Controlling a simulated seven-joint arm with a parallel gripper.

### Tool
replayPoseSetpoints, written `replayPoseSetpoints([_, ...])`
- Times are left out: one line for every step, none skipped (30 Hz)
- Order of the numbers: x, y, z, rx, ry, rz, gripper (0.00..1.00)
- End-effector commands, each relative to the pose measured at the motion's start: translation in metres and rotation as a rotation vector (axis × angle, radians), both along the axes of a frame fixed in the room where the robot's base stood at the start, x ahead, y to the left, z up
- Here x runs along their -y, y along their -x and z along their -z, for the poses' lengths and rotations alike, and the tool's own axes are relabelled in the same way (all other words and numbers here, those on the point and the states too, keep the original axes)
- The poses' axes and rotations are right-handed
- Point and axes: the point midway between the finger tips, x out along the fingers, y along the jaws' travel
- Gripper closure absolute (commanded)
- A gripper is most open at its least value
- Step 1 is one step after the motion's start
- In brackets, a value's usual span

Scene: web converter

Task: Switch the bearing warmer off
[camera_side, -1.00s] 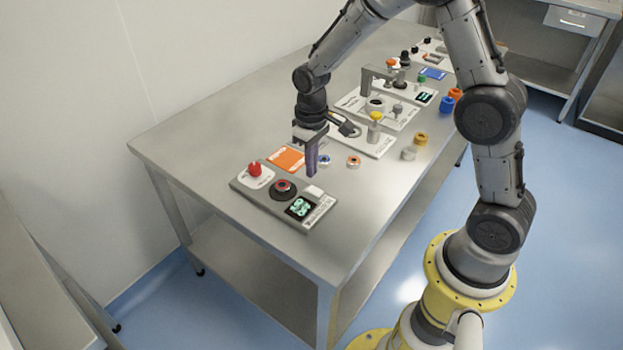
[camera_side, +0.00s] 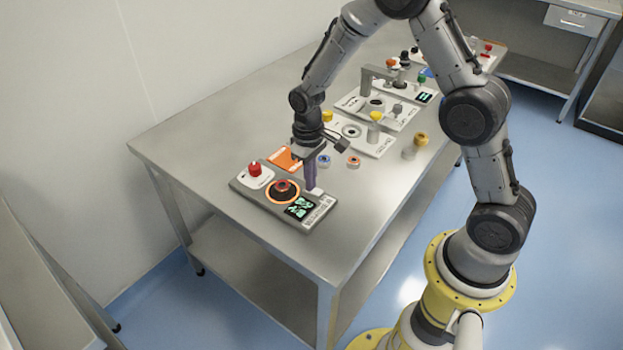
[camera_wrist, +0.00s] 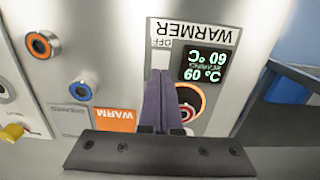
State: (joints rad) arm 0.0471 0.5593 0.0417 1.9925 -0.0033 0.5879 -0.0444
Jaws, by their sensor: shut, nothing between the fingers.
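The bearing warmer (camera_side: 265,203) is a grey panel at the table's near end. It carries a red knob (camera_side: 255,170), a dark round seat with an orange ring (camera_side: 283,190), a dark display (camera_side: 299,207) and a small white button (camera_side: 317,192). My gripper (camera_side: 312,188) is shut and empty, pointing down at the white button. In the wrist view the fingertips (camera_wrist: 158,74) cover much of the button; contact cannot be told.
An orange pad marked WARM (camera_wrist: 114,119) lies beside the warmer. A blue-ringed part (camera_side: 323,161) and an orange-ringed part (camera_side: 353,162) lie close by. Other panels with fixtures (camera_side: 352,131) stand farther along the table. The table's near-left surface is clear.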

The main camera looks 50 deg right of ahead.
Motion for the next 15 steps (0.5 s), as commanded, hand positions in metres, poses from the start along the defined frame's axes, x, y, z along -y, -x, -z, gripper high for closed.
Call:
replayPoseSetpoints([0.000,0.001,0.002,-0.004,0.000,0.000,1.00])
replayPoseSetpoints([0.000,0.001,0.002,-0.004,0.000,0.000,1.00])
replayPoseSetpoints([0.000,0.002,0.002,-0.004,0.000,0.000,1.00])
replayPoseSetpoints([0.000,0.002,0.002,-0.005,0.000,0.000,1.00])
replayPoseSetpoints([0.000,0.002,0.002,-0.005,0.000,0.000,1.00])
replayPoseSetpoints([0.000,0.003,0.002,-0.005,0.000,0.000,1.00])
replayPoseSetpoints([0.000,0.003,0.002,-0.006,0.000,0.000,1.00])
replayPoseSetpoints([0.000,0.004,0.002,-0.007,0.000,0.000,1.00])
replayPoseSetpoints([0.000,0.006,0.001,-0.008,-0.001,0.000,1.00])
replayPoseSetpoints([0.000,0.007,0.001,-0.008,-0.001,0.000,1.00])
replayPoseSetpoints([0.000,0.009,0.001,-0.009,-0.001,0.000,1.00])
replayPoseSetpoints([0.000,0.011,0.000,-0.010,-0.001,0.000,1.00])
replayPoseSetpoints([0.000,0.012,0.000,-0.010,-0.001,0.000,1.00])
replayPoseSetpoints([0.000,0.013,0.000,-0.010,-0.001,0.000,1.00])
replayPoseSetpoints([0.000,0.015,-0.001,-0.009,-0.001,0.000,1.00])
